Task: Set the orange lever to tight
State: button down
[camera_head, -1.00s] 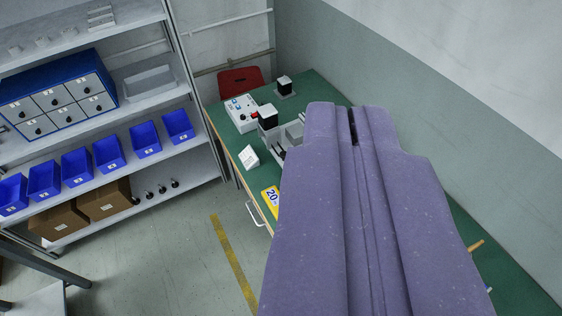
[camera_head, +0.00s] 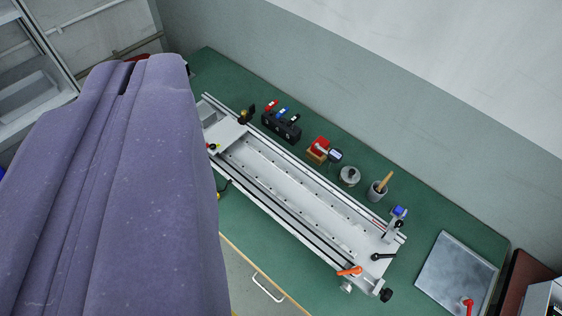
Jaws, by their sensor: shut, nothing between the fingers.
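An orange lever (camera_head: 350,271) sits at the near right end of a long grey gantry rail frame (camera_head: 290,190) on the green bench. It lies roughly level, pointing left and right in the picture. Any marking for tight is too small to read.
A black lever (camera_head: 382,256) and black knob (camera_head: 386,295) are near the orange lever. A black holder (camera_head: 281,127), red box (camera_head: 318,150) and pestle cup (camera_head: 377,190) line the back. The wall bounds the bench behind.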

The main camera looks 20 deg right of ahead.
aim_at(357, 269)
jog(key=k+l, duration=0.1)
jog(key=k, duration=0.45)
jog(key=k+z, duration=0.1)
jog(key=k, duration=0.45)
jog(key=k+l+z, duration=0.1)
jog(key=k, duration=0.4)
jog(key=k+l, duration=0.25)
jog(key=k, duration=0.3)
jog(key=k+l+z, duration=0.1)
jog(key=k, duration=0.45)
jog(key=i+j, duration=0.1)
jog(key=i, duration=2.55)
